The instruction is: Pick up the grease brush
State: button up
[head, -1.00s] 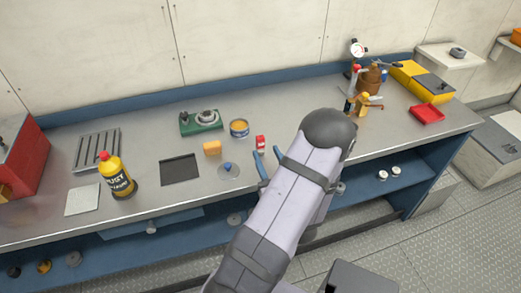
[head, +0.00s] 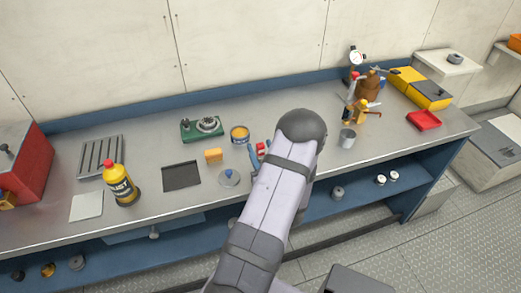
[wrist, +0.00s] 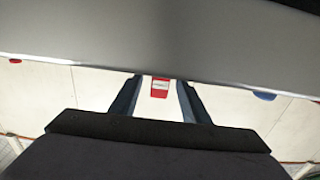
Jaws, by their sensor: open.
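I cannot make out the grease brush for certain in either view. A cluster of tools (head: 362,98) with orange, yellow and brown parts stands at the right back of the bench; a brush there cannot be told apart. My gripper (head: 260,152) is low over the middle of the bench, its blue fingers open and partly hidden by my arm. A small red and white item (head: 263,147) shows between the fingers. It also shows in the wrist view (wrist: 160,87), between the open fingertips of my gripper (wrist: 160,82), and I cannot tell if they touch it.
On the bench (head: 300,105) are a yellow bottle (head: 122,187), an orange block (head: 213,155), an open tin (head: 240,134), a green device (head: 202,129), a grey cup (head: 347,138) and a red tray (head: 424,120). The bench is clear between tin and tools.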

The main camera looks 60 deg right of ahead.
aim_at(260, 144)
jog(key=shift+w+d, duration=0.25)
grip_shut()
jog(key=shift+r, duration=0.2)
jog(key=shift+r+b, duration=0.45)
jog(key=shift+r, duration=4.35)
